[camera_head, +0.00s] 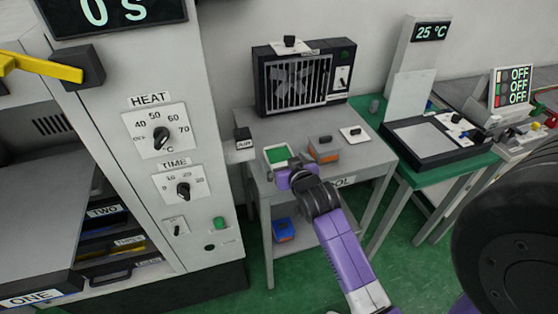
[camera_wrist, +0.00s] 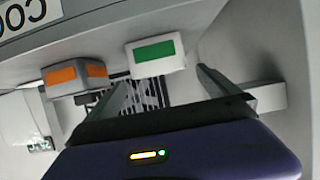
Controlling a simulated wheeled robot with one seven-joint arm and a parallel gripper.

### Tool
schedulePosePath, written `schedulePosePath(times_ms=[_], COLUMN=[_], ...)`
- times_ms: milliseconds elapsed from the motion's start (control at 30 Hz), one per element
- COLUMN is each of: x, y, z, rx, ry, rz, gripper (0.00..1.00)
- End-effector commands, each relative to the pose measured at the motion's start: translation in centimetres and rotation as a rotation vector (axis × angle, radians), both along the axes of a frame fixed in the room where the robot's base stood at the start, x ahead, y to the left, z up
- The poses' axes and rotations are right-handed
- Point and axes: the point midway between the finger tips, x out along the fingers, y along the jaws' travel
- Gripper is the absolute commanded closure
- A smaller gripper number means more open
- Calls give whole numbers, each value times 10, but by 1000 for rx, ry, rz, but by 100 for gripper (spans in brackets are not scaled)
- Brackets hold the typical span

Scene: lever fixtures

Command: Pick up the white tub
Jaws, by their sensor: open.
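The white tub (camera_head: 277,155), with a green top face, sits near the front left edge of the grey table in the head view. In the wrist view the tub (camera_wrist: 158,68) is upper middle, beyond the fingertips and roughly between them. My gripper (camera_head: 288,177) is at the table's front edge, just in front of the tub and partly overlapping its near side in the head view. In the wrist view my gripper (camera_wrist: 162,85) has its two fingers spread, with nothing between them. Whether a finger touches the tub cannot be told.
An orange and grey box (camera_head: 323,150) stands just right of the tub; it also shows in the wrist view (camera_wrist: 76,79). A grilled black unit (camera_head: 296,82) is at the back, with a white switch plate (camera_head: 354,134) at right. A blue box (camera_head: 283,229) lies on the shelf below.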

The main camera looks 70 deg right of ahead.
Motion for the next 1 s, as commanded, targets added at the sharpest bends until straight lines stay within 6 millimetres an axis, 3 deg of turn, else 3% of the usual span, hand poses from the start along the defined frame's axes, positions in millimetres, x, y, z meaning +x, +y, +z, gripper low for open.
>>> schedulePosePath(times_ms=[500,800,833,1000], x=[34,37,37,37], y=[-40,-43,-43,-43], z=[-22,-24,-24,-24], rx=[-1,-1,-1,-1], ry=[0,-1,-1,-1], rz=[1,2,2,2], gripper=[0,0,2,35])
